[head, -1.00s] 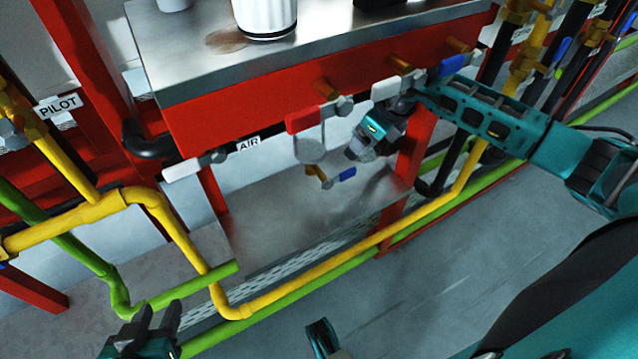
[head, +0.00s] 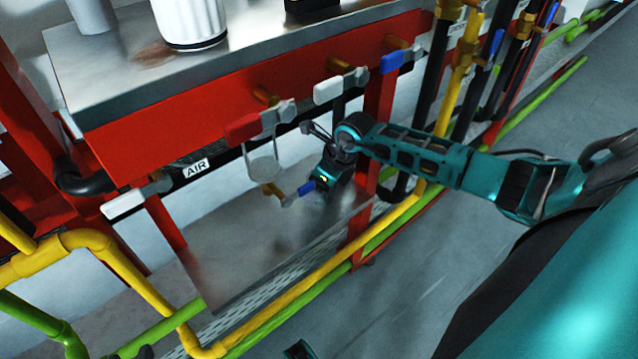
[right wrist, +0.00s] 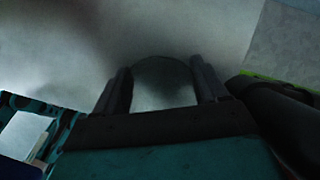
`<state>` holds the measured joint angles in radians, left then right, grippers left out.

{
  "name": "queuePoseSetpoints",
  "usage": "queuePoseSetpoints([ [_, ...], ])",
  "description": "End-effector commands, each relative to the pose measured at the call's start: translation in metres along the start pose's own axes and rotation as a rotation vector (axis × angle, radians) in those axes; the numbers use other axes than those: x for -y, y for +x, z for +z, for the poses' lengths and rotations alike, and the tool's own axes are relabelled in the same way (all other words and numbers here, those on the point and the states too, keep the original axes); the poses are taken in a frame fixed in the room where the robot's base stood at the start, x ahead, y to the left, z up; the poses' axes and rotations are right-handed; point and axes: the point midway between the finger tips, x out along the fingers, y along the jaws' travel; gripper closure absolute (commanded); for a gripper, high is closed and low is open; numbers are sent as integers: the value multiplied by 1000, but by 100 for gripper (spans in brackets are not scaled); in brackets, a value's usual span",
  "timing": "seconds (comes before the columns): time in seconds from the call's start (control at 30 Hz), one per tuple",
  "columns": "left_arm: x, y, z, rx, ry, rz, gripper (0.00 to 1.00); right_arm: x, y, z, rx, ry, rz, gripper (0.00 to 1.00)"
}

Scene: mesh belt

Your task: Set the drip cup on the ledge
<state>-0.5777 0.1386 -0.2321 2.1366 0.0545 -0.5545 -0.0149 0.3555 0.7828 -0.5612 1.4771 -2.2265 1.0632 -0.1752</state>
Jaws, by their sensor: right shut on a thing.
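My right gripper (right wrist: 163,90) is shut on a round, greyish see-through cup, the drip cup (right wrist: 163,75), between its fingers in the right wrist view. In the head view the right gripper (head: 325,185) is under the red beam, and its hand hides the cup. Only a dark tip of my left gripper (head: 146,353) shows at the bottom edge.
A metal worktop (head: 110,75) on a red beam (head: 180,125) lies above, with a white canister (head: 190,22) on it. Red, white and blue valve handles stick out along the beam. A red post (head: 365,170) and yellow pipe (head: 300,285) stand nearby. Open floor is at right.

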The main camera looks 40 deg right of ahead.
Motion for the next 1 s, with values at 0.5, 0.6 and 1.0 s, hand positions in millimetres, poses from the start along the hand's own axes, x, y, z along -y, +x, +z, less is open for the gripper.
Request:
queuePoseSetpoints([
  [0.5, 1, 2, 4, 8, 1, -1, 57, 0, 2, -1, 0, 0, 0, 2],
  [0.6, 1, 1, 4, 7, 1, -2, 57, 0, 2, -1, 0, 0, 0, 2],
  [1.0, 7, -8, -8, 2, 7, -19, 57, 1, -55, 1, -1, -1, -2, 2],
])
